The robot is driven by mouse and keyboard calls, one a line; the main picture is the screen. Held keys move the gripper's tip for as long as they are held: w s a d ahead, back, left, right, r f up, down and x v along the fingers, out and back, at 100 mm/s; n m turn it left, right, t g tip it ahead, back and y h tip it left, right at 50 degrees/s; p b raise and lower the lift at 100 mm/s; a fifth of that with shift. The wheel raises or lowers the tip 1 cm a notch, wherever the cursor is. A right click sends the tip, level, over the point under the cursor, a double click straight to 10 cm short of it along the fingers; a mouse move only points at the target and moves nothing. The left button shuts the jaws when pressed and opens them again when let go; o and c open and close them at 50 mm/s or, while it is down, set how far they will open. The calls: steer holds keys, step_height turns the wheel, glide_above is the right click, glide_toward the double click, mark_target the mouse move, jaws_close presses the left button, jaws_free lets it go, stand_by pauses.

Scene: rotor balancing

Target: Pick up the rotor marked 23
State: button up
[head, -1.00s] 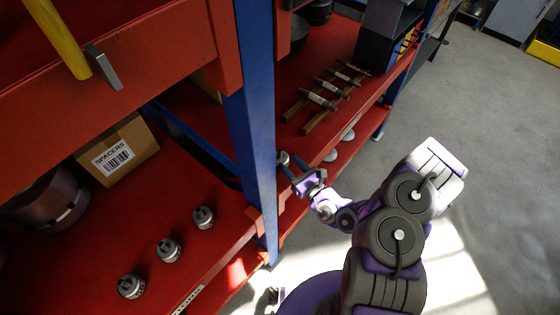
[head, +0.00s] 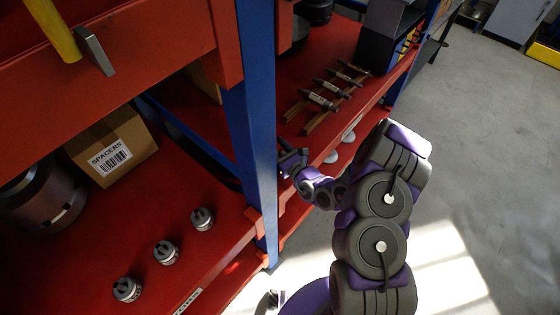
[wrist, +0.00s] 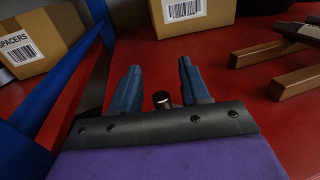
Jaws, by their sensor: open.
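Several dark rotors (head: 319,98) lie on wooden rails in the right bay, beyond the blue post; their marks are too small to read. In the wrist view, the end of one rotor (wrist: 299,31) shows at the right edge. My gripper (head: 284,160) is low at the front of that bay, beside the post. In the wrist view my gripper (wrist: 158,78) is open. A small dark cylinder with a shiny top (wrist: 161,99) shows between its fingers, its lower part hidden by my palm. I cannot tell whether it is a rotor or marked 23.
The blue post (head: 252,150) stands close left of my gripper. Several small metal parts (head: 166,252) and a SPACERS box (head: 116,150) sit on the left red shelf. Wooden rails (wrist: 270,50) lie right of my gripper. Pale discs (head: 348,136) sit near the right shelf's edge.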

steer(key=shift+c, duration=0.2)
steer(key=shift+d, duration=0.1)
jaws_close()
stand_by(1.0)
